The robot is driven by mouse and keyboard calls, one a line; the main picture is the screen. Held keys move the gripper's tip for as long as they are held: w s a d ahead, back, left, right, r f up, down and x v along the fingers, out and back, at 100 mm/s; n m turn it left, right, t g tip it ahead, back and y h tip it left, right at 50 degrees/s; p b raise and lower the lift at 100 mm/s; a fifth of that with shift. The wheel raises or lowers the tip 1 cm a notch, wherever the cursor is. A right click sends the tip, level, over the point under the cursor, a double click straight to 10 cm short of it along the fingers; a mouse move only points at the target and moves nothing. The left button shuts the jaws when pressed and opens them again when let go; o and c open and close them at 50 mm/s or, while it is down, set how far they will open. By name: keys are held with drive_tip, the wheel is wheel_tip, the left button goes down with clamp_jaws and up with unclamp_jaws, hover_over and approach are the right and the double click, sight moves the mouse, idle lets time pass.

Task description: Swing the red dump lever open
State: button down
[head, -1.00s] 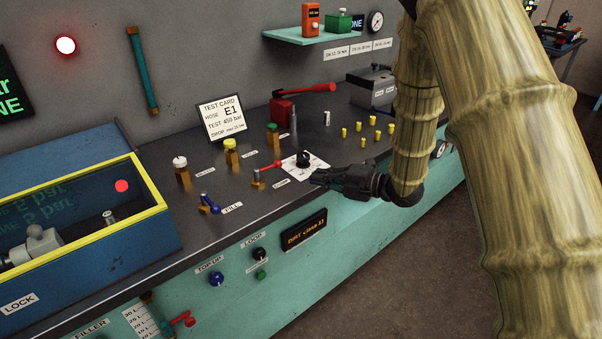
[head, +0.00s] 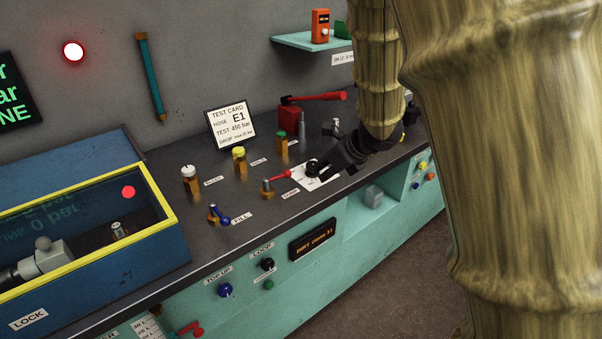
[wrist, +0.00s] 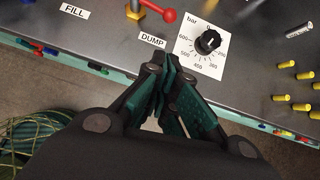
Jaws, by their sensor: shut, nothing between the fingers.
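The red dump lever (head: 281,175) sits on a brass valve (head: 266,188) on the bench top. It points right, towards the black pressure dial (head: 312,168). In the wrist view the lever's red ball end (wrist: 169,15) shows at the top, above the DUMP label (wrist: 152,40). My gripper (head: 333,165) is by the right side of the dial card in the head view. In the wrist view my gripper (wrist: 163,68) has its fingers together and empty, below the DUMP label and apart from the lever. The gap's height is hard to tell.
The blue-handled FILL valve (head: 218,215) stands left of the dump valve. Several capped brass valves (head: 240,160) and a red-handled pump (head: 290,117) stand behind. Several yellow fittings (wrist: 290,98) stand right of the dial. The bench's front edge runs beneath my gripper in the wrist view.

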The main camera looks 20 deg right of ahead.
drive_tip(key=p+x, duration=0.1)
drive_tip(key=x, duration=0.7)
drive_tip(key=shift+w+f, duration=0.15)
drive_tip(key=shift+f, duration=0.3)
drive_tip(key=w, duration=0.1)
drive_tip(key=a, duration=0.1)
drive_tip(key=w+p, duration=0.1)
drive_tip(key=shift+w+a+f, duration=0.15)
drive_tip(key=shift+w+f, duration=0.15)
drive_tip(key=shift+w, duration=0.1)
drive_tip(key=shift+w+a+f, duration=0.2)
drive_tip(key=shift+w, duration=0.35)
